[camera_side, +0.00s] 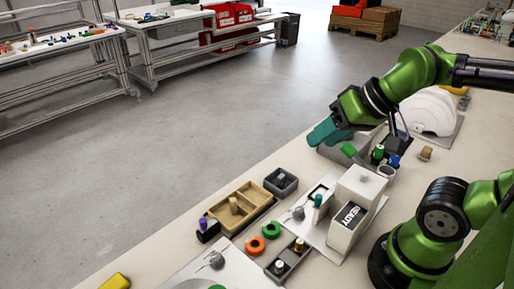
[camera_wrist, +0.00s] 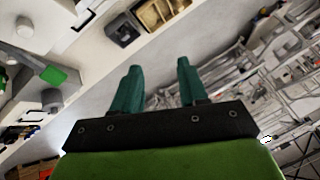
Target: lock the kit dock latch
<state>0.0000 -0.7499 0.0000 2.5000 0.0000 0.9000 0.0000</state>
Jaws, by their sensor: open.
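My gripper (camera_side: 322,133) has teal fingers and is up above the far edge of the bench, tilted. In the wrist view its fingers (camera_wrist: 158,82) stand apart with nothing between them. A grey fixture (camera_side: 338,156) with a green tab (camera_side: 348,149) sits below and beside the fingers; the green tab (camera_wrist: 53,75) also shows at the left of the wrist view. A white box (camera_side: 352,208) marked READY stands on a pale plate, with a teal-topped peg (camera_side: 318,201) next to it. I cannot tell which part is the kit dock latch.
A tan divided tray (camera_side: 237,208) and a dark grey bin (camera_side: 281,181) lie along the far edge. Orange (camera_side: 255,245) and green rings (camera_side: 271,230) lie nearer. A white helmet shell (camera_side: 430,111) is behind my arm.

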